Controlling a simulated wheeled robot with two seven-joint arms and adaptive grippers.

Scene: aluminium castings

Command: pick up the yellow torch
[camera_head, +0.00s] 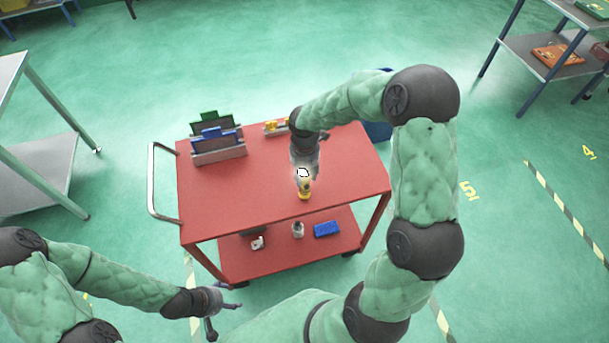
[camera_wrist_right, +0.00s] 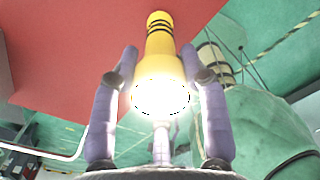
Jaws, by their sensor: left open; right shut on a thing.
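The yellow torch (camera_head: 304,189) is at the near edge of the red cart's top, with its lit, glaring head toward my right gripper. In the right wrist view the torch (camera_wrist_right: 160,62) has a yellow body with black bands, and its bright head is between the fingers. My right gripper (camera_head: 303,174) is shut on the torch; it also shows in the right wrist view (camera_wrist_right: 162,78). I cannot tell whether the torch touches the cart top. My left gripper (camera_head: 226,298) is open and empty, low at the left, away from the cart.
The red cart (camera_head: 250,200) carries grey holders (camera_head: 218,150) with blue and green parts at the back left. Small yellow items (camera_head: 272,127) lie at the back. The lower shelf (camera_head: 280,262) holds a blue block (camera_head: 326,229) and small parts.

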